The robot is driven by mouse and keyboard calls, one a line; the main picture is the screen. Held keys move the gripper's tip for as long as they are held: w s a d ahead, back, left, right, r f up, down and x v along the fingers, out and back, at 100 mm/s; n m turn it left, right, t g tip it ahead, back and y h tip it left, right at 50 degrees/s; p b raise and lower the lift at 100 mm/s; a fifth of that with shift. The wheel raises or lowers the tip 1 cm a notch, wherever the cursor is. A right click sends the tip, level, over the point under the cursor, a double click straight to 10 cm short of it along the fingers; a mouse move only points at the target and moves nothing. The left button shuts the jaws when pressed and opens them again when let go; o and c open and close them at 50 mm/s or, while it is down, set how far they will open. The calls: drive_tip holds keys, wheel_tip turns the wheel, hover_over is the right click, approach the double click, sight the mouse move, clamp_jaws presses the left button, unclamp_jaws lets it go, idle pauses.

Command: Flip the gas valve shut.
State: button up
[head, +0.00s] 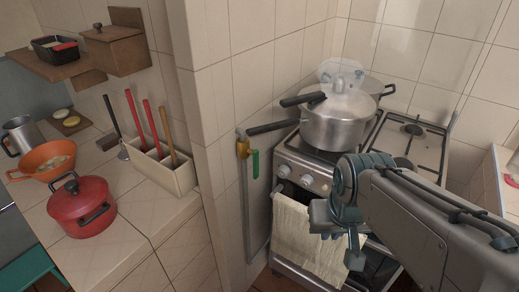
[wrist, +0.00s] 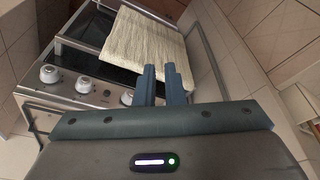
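The gas valve (head: 243,149) is a brass fitting on the pipe along the tiled wall corner, left of the stove. Its green handle (head: 255,164) points down, roughly parallel to the pipe. My gripper (head: 355,262) is to the right of and below the valve, in front of the stove and touching nothing that I can make out. In the wrist view its two blue fingers (wrist: 161,70) are close together with a narrow gap and nothing between them. The valve is not visible in the wrist view.
The stove (head: 318,160) carries a pressure cooker (head: 340,125) and a pan whose dark handle (head: 272,128) sticks out just above the valve. A towel (head: 305,237) hangs on the oven front. The left counter holds a red pot (head: 80,207) and a utensil box (head: 160,172).

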drive_tip(key=w+d+f+m+t, duration=0.1)
drive_tip(key=w, duration=0.2)
drive_tip(key=w+d+f+m+t, duration=0.1)
drive_tip(key=w, duration=0.2)
drive_tip(key=w+d+f+t+h, duration=0.1)
drive_tip(key=w, duration=0.3)
drive_tip(key=shift+d+m+b, duration=0.15)
drive_tip(key=shift+m+b, duration=0.2)
drive_tip(key=shift+m, duration=0.05)
clamp_jaws()
drive_tip(key=w+a+f+m+t+y+b, duration=0.1)
drive_tip(key=w+f+m+t, duration=0.15)
drive_tip(key=w, duration=0.35)
drive_tip(key=w+a+f+m+t+y, duration=0.1)
drive_tip(key=w+f+t+y, duration=0.15)
drive_tip(key=w, duration=0.25)
drive_tip(key=shift+w+a+m+t+y+b, duration=0.2)
drive_tip(key=shift+a+m+t+y, duration=0.6)
drive_tip(key=shift+y, duration=0.55)
drive_tip(key=shift+w+a+m+t+y+b, duration=0.2)
drive_tip(key=shift+a+m+t+y, duration=0.25)
drive_tip(key=shift+a+m+y, duration=0.65)
drive_tip(key=shift+w+a+m+t+y+b, duration=0.1)
drive_tip(key=shift+w+a+m+t+y, duration=0.4)
drive_tip(key=shift+y, duration=1.1)
drive_tip(key=shift+s+a+n, duration=0.2)
drive_tip(key=shift+n, duration=0.05)
